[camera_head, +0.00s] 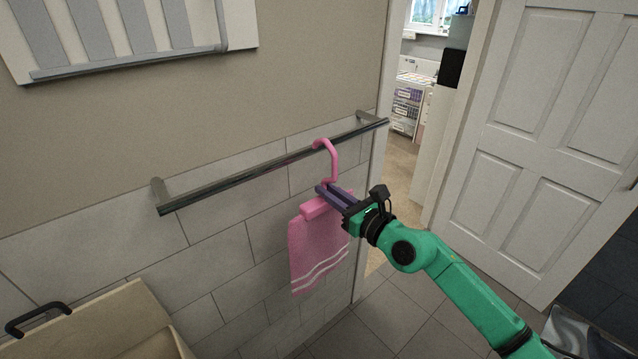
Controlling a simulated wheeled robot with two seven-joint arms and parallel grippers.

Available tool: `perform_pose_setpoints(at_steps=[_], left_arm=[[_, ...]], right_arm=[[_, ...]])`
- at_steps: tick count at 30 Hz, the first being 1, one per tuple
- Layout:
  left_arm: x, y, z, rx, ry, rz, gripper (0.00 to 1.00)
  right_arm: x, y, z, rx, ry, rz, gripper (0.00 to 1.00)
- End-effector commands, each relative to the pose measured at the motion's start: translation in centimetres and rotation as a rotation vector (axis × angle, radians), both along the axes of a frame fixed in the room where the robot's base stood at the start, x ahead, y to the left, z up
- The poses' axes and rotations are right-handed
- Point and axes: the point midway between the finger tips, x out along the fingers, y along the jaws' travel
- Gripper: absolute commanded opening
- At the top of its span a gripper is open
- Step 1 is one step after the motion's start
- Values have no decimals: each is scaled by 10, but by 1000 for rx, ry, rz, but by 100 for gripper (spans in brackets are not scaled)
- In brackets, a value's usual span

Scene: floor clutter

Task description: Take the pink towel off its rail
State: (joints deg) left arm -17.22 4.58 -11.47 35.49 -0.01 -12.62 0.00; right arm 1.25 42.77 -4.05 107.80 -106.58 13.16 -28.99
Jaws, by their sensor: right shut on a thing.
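The pink towel (316,250) hangs from a pink hanger (331,158) whose hook goes over the metal rail (240,177) on the tiled wall. The towel has white stripes near its lower edge. My right gripper (328,192) is shut on the hanger, just below the hook and above the towel. Its fingers hide part of the hanger and the towel's upper right. I cannot tell from this view whether the hook bears on the rail or is slightly above it. My left gripper is not in view.
A white slatted radiator (130,35) is on the wall at the upper left. A beige box (120,325) with a black handle stands at the lower left. An open doorway lies behind the rail's right end, with a white door (545,130) at the right. The tiled floor is clear below the towel.

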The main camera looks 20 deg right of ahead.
Motion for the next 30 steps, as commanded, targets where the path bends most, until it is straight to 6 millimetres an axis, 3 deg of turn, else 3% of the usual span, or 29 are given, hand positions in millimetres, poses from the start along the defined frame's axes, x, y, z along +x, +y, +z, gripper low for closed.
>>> perform_pose_setpoints(at_steps=[14,30], left_arm=[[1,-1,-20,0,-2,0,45],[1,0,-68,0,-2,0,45]], right_arm=[[-56,-22,-3,-1,0,0,0],[-118,-47,-4,4,-3,-1,0]])
